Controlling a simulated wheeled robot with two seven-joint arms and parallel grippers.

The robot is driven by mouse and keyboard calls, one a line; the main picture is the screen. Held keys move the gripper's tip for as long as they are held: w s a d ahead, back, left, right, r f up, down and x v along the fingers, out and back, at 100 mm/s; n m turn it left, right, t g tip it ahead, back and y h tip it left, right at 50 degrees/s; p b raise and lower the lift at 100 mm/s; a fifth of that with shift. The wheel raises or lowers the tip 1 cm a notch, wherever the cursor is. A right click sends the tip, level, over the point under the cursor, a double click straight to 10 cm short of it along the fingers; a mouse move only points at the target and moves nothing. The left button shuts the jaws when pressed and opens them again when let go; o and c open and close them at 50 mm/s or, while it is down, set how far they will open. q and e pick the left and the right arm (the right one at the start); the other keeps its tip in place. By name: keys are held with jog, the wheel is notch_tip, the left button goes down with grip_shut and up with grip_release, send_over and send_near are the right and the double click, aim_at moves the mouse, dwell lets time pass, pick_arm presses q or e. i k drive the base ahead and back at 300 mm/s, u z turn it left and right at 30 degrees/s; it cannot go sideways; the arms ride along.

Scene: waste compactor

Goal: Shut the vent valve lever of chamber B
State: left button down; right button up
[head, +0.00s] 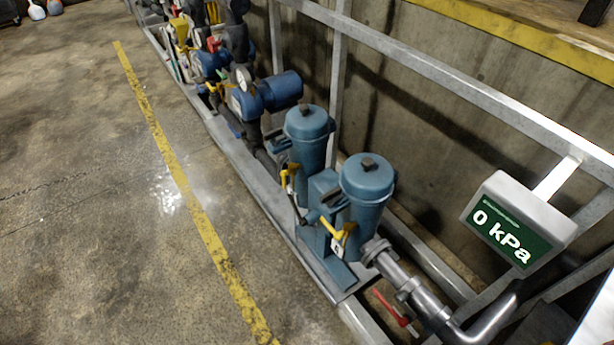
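Two blue cylindrical canisters with domed lids stand on a blue base at the rail, a nearer one (368,190) and a farther one (308,145). Low on the nearer one is a yellow lever (331,230) above a small white tag (337,248). Another yellow lever (289,179) is on the farther one. I cannot read the tags, so I cannot tell which is chamber B, nor which lever is the vent valve. A red lever (394,310) sits low by the grey pipe at the front. Neither of my grippers is in view.
A display (512,224) reading 0 kPa hangs on the grey rail at the right. Grey pipework (410,285) leaves the nearer canister. Blue pumps (266,97) stand farther back. The concrete floor left of the yellow line (190,205) is clear.

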aim_at(284, 174)
jog(key=z, duration=0.5)
jog(key=k, duration=1)
jog(key=u, duration=0.75)
jog(key=i, duration=0.8)
jog(key=z, duration=0.4)
jog(key=i, duration=0.85)
jog(key=z, duration=0.95)
